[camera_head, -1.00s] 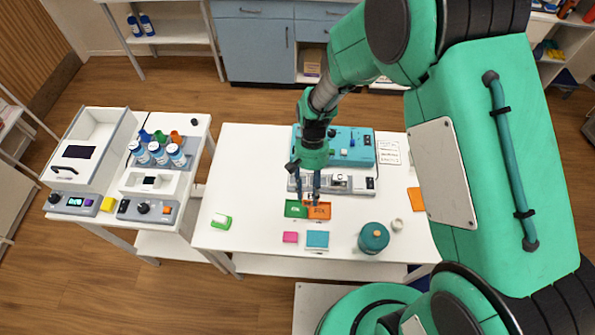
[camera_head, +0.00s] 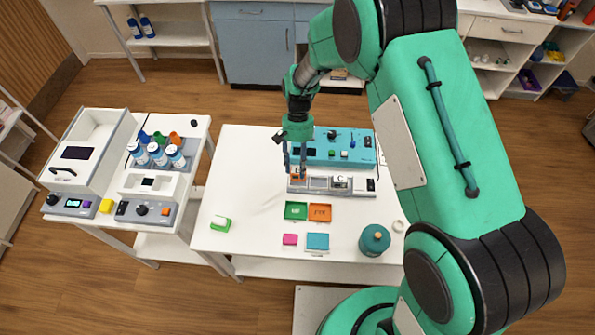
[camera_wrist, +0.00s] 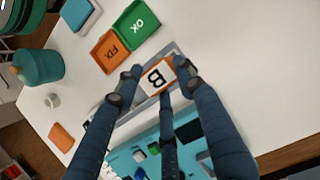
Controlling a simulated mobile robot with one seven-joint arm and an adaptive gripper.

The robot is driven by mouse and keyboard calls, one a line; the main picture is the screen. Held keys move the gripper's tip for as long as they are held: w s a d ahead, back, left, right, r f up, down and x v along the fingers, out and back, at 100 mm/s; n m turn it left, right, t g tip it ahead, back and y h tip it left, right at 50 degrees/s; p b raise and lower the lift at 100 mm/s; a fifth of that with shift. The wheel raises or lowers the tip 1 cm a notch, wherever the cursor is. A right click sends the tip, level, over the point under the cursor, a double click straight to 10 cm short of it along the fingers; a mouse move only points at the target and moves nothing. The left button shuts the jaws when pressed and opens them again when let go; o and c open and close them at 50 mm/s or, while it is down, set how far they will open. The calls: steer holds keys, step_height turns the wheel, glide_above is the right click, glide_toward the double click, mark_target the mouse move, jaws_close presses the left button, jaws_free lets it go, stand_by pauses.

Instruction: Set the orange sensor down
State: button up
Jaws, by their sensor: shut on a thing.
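The orange sensor (camera_wrist: 157,78) has a white top marked B and an orange rim. It sits between the fingertips of my gripper (camera_wrist: 151,82) in the wrist view. In the head view, my gripper (camera_head: 297,172) points down with the orange sensor (camera_head: 299,177) at the left end of the grey slotted fixture (camera_head: 318,190). I cannot tell whether the sensor touches the fixture. The fingers partly hide that left slot. A piece marked C (camera_head: 340,181) is at the fixture's right part.
A teal device (camera_head: 355,140) stands right behind the fixture. The table's left part is mostly clear.

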mark_target(298, 171)
steer(key=shift+f+b, duration=0.3)
steer(key=shift+f, duration=1.45)
steer(key=shift+f, duration=0.1)
steer(key=o, duration=1.2)
steer(key=p+v, duration=0.1)
steer(key=v, duration=1.1)
steer(key=shift+r, duration=0.25)
